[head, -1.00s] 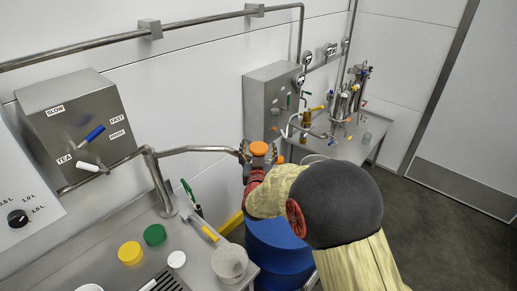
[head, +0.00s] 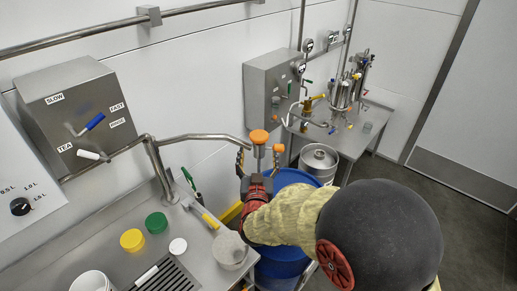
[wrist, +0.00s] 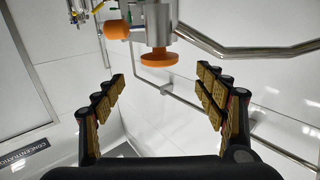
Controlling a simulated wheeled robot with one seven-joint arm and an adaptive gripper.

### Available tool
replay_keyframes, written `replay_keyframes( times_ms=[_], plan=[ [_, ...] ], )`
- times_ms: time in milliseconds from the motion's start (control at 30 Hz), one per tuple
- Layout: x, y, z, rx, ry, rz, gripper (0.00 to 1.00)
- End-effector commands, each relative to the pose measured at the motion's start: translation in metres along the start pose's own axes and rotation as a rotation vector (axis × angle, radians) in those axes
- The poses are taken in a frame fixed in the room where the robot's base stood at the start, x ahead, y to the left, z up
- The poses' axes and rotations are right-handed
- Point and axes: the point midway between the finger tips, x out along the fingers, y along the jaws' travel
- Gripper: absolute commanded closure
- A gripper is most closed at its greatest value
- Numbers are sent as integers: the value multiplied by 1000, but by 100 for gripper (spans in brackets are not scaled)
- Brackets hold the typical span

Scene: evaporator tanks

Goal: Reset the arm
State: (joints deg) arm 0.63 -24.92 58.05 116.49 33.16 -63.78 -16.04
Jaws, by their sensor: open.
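My arm reaches from the lower right into the middle of the head view. My gripper (head: 259,160) is open and empty, with its fingers spread to either side of an orange-capped valve (head: 259,136) at the end of a steel pipe. In the wrist view the spread fingers of my gripper (wrist: 161,85) show with clear space between them. The orange disc cap (wrist: 159,59) lies beyond the fingertips, apart from them. A second orange knob (wrist: 117,29) sits to its left.
A blue barrel (head: 285,262) stands below my gripper, with a steel keg (head: 319,158) behind it. The steel counter (head: 205,272) at left holds a yellow lid (head: 132,240), a green lid (head: 156,222) and a white tub (head: 230,250). Open floor lies at right.

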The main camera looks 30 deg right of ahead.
Motion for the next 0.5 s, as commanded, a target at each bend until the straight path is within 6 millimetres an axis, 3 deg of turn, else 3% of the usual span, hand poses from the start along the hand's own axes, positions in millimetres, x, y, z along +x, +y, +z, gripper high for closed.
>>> replay_keyframes(
  times_ms=[500],
  plan=[
    [-8, 0, 0, -1, 0, 0, 29]
  ],
)
